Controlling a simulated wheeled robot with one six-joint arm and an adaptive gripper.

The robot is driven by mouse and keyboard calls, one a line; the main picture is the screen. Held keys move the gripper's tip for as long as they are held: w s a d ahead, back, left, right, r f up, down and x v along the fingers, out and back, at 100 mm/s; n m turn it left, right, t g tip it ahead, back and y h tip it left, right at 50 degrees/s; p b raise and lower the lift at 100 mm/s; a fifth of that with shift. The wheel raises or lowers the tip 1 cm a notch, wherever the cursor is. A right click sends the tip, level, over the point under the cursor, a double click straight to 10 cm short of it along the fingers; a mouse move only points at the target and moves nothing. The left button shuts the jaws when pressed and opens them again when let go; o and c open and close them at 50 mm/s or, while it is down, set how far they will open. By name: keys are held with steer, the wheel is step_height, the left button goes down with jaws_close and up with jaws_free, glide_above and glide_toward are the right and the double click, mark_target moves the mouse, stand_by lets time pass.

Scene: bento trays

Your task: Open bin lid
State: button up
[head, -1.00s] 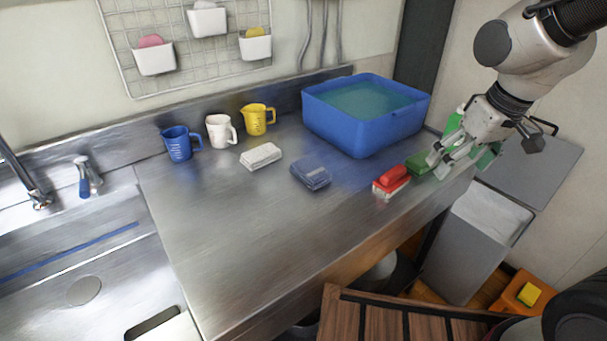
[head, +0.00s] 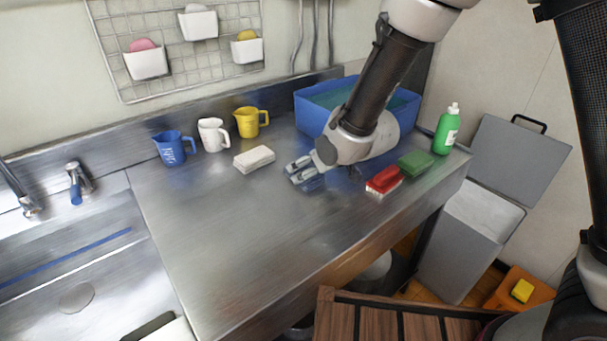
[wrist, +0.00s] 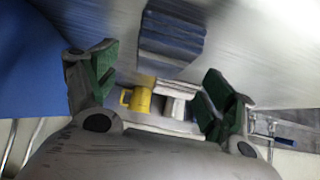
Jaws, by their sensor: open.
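The grey bin (head: 455,255) stands on the floor at the right end of the counter in the head view. Its grey lid (head: 520,150) with a dark handle (head: 528,123) is raised and tilted back toward the wall, so the bin's top is uncovered. My gripper (head: 298,172) is over the counter, well left of the bin and away from the lid. In the wrist view my gripper (wrist: 160,85) is open, with its green-padded fingers apart and nothing between them. A blue block-like item (wrist: 170,40) lies ahead of the fingers; my arm largely hides it in the head view.
The counter's front middle is clear. An orange box (head: 515,290) sits right of the bin.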

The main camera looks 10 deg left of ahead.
mark_target(304, 169)
steer(key=shift+x, duration=1.55)
steer(key=c, duration=1.1)
steer(key=shift+r, duration=0.1)
steer(key=shift+c, duration=0.2)
